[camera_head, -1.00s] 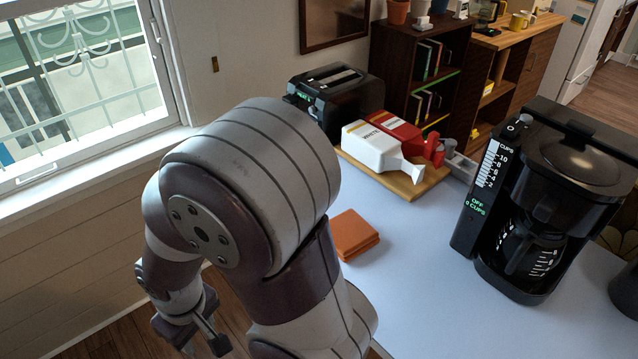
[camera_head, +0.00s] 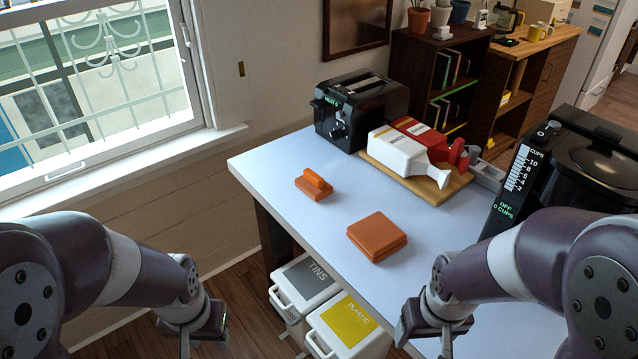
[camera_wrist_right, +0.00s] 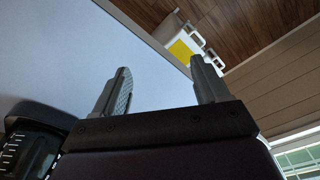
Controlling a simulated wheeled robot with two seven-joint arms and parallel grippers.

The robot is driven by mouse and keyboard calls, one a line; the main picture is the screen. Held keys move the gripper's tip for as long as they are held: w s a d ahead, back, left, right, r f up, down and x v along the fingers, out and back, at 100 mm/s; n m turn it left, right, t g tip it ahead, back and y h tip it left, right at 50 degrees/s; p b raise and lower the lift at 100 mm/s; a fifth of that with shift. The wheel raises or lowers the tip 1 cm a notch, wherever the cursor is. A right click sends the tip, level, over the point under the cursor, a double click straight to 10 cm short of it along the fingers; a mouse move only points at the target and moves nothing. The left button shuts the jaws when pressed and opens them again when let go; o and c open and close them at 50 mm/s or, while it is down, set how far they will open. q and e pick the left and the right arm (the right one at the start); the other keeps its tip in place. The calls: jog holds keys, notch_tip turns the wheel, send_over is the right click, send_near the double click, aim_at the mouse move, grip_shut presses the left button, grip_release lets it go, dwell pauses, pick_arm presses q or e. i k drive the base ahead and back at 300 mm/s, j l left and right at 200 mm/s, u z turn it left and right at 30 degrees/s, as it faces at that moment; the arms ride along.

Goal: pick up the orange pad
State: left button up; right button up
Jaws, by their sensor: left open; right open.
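A square orange pad (camera_head: 377,233), looking like two stacked layers, lies flat on the pale table. A smaller orange block with a rounded bar on top (camera_head: 314,186) lies farther back and left, near the table's left edge. My left gripper (camera_head: 203,343) is open, low at the left, off the table's side and apart from both. My right gripper (camera_head: 425,345) is near the table's front edge, in front of and to the right of the square pad. In the right wrist view its two fingers (camera_wrist_right: 160,72) are apart with nothing between them; no orange shows there.
A black coffee maker (camera_head: 560,170) stands at the right. Tins (camera_head: 306,280) and plastic (camera_head: 350,325) bins are below the table's left edge. The tabletop around the pad is clear.

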aim_at(310, 183)
jog(key=z, duration=0.65)
jog(key=i+j+z, duration=0.45)
jog(key=j+z, duration=0.15)
jog(key=i+j+z, duration=0.15)
jog(key=j+z, duration=0.2)
